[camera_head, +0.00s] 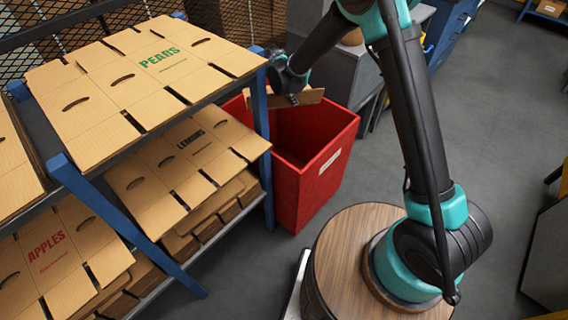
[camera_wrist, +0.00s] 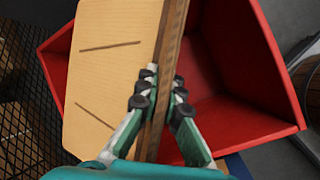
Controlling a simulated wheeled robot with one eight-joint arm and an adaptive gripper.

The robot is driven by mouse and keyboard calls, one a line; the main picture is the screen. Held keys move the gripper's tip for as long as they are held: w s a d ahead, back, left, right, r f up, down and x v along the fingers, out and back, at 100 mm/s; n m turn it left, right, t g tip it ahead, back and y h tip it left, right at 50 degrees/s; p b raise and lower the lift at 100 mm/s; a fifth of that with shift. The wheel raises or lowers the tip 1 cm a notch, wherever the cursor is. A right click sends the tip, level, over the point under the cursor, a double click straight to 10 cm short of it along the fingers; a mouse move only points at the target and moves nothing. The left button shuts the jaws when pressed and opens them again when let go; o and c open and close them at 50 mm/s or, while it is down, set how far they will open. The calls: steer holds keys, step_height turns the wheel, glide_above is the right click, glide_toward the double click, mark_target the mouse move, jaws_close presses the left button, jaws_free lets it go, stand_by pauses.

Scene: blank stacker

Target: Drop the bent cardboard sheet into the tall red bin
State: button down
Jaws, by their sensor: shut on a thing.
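The tall red bin (camera_head: 318,176) stands open-topped on the floor beside the shelf rack. The cardboard sheet (camera_head: 307,97) is held over the back part of the bin's opening. In the wrist view the sheet (camera_wrist: 112,75) shows a tan face with two dark slits and a thick brown edge. My gripper (camera_head: 293,98) is shut on the sheet, with fingers on both sides of its edge in the wrist view (camera_wrist: 160,92). Below the sheet, the red inner walls of the bin (camera_wrist: 235,75) show. The sheet's far side is hidden.
A blue-posted rack (camera_head: 262,130) at left holds flat cardboard blanks marked PEARS (camera_head: 165,58), LEMONS (camera_head: 190,140) and APPLES (camera_head: 48,245). A grey cabinet (camera_head: 345,75) stands behind the bin. Open grey floor (camera_head: 500,110) lies at right.

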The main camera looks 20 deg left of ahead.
steer(key=shift+f, duration=1.8)
steer(key=c, duration=1.6)
jaws_free()
step_height(320, 180, up, 10)
steer(key=shift+r, duration=0.1)
